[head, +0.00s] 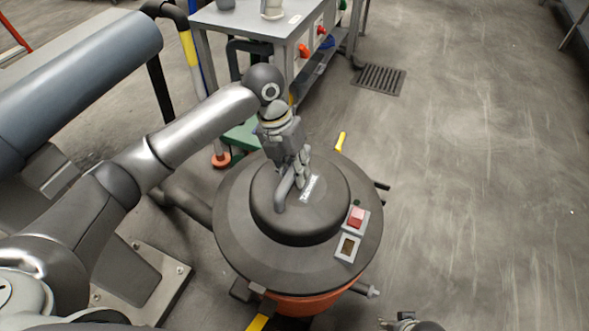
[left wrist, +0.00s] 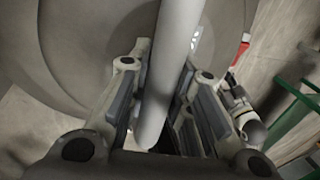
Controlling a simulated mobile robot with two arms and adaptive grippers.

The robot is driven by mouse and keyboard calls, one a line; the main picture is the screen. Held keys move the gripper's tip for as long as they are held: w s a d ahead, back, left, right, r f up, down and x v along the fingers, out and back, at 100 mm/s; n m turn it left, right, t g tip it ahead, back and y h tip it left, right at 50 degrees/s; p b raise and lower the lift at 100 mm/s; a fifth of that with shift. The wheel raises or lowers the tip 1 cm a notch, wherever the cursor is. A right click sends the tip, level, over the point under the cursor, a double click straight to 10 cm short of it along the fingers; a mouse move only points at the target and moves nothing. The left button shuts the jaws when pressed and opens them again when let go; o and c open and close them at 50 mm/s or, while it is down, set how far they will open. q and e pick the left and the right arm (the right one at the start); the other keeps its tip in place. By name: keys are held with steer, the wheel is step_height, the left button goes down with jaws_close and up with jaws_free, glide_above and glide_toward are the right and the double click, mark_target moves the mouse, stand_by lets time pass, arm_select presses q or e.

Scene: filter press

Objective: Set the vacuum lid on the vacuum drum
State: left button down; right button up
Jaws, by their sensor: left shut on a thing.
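The dark grey round vacuum lid (head: 238,226), with a raised dome, lies over the orange vacuum drum (head: 305,304) in the head view. Only a strip of the drum's front wall shows below the rim, and I cannot tell whether the lid rests on it or hangs just above. My left gripper (head: 295,180) is shut on the lid's grey bar handle. In the left wrist view the handle (left wrist: 168,70) runs between the fingers. My right gripper (head: 410,323) seems to show only as a small grey part at the bottom edge.
A red switch (head: 356,217) sits on the lid. Yellow latches show behind (head: 341,142) and in front (head: 257,323) of the drum. A grey workbench (head: 245,20) stands behind. A floor grate (head: 378,79) lies at the back right. The floor to the right is clear.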

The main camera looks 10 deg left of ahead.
arm_select(q)
steer(key=shift+w+f+b, duration=0.1)
steer(key=shift+f+b, duration=0.85)
steer(key=shift+b, duration=0.15)
steer(key=shift+f+b, duration=1.15)
steer(key=shift+b, duration=0.1)
arm_select(e)
steer(key=w+v, duration=0.1)
steer(key=v, duration=1)
steer(key=shift+w+r+t, duration=0.2)
steer(key=shift+r+t, duration=0.2)
steer(key=shift+r, duration=0.1)
arm_select(q)
steer(key=shift+d+h+p, duration=0.3)
steer(key=shift+d, duration=0.15)
arm_select(e)
steer(key=shift+d+r, duration=0.1)
steer(key=shift+r, duration=0.15)
arm_select(q)
steer(key=shift+a+p, duration=0.35)
arm_select(e)
steer(key=shift+r, duration=0.3)
steer(key=shift+w+f, duration=0.1)
steer(key=shift+w, duration=0.05)
steer(key=shift+w+f, duration=0.1)
steer(key=shift+f, duration=0.35)
steer(key=shift+w+f, duration=0.2)
